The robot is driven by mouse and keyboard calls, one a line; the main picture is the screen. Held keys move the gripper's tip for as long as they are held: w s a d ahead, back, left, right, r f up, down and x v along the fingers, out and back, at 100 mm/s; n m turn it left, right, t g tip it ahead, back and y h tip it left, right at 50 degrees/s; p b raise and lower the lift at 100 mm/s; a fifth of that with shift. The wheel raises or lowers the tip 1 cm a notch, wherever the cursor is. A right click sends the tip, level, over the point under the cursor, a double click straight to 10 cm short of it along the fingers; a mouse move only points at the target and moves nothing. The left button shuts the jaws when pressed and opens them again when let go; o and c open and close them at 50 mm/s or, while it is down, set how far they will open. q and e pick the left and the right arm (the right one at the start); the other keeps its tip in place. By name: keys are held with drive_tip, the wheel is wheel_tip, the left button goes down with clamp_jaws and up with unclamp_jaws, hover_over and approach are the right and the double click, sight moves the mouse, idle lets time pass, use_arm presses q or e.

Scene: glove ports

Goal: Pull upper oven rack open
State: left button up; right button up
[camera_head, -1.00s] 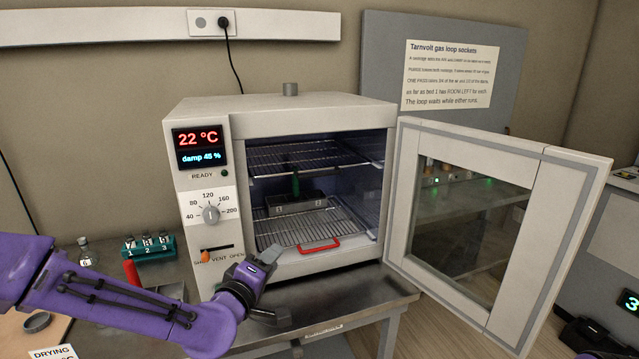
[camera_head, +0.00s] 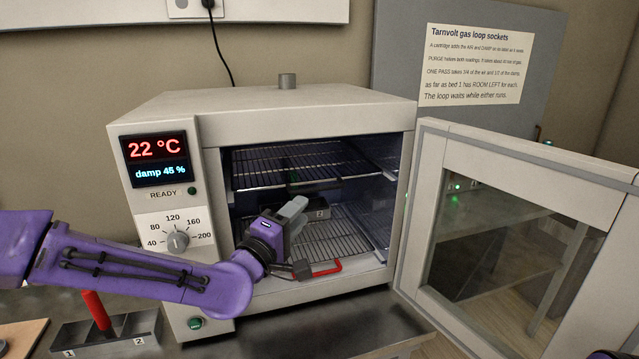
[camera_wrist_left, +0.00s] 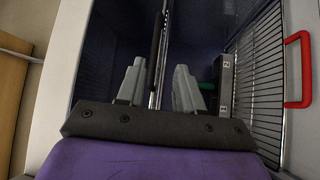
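The upper oven rack (camera_head: 275,168) is a dark wire shelf inside the open oven (camera_head: 250,117), with a dark handle bar (camera_head: 314,187) along its front edge. My left gripper (camera_head: 296,208) is at the oven mouth, just below and left of that bar in the head view. In the left wrist view its two grey fingers (camera_wrist_left: 158,85) are apart, and the dark bar (camera_wrist_left: 156,48) shows in the gap between them. Contact with the bar cannot be told.
The lower rack (camera_head: 335,235) has a red handle (camera_head: 328,268) and carries a grey numbered block (camera_head: 319,212). The oven door (camera_head: 520,215) stands wide open to the right. A red-handled tool stands in a numbered holder (camera_head: 103,333) at lower left.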

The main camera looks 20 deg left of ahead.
sight(317, 190)
use_arm(q)
drive_tip(key=p+x, duration=0.1)
drive_tip(key=x, duration=0.2)
drive_tip(key=p+x, duration=0.1)
drive_tip(key=x, duration=0.5)
drive_tip(key=shift+a+r+p, duration=0.3)
drive_tip(key=shift+p, duration=0.1)
drive_tip(key=shift+s+d+r, duration=0.1)
drive_tip(key=shift+s, duration=0.05)
use_arm(e)
drive_tip(key=r, duration=0.1)
drive_tip(key=s+r, duration=0.1)
drive_tip(key=r, duration=0.1)
drive_tip(key=shift+d, duration=0.1)
use_arm(q)
drive_tip(key=shift+c, duration=0.3)
clamp_jaws()
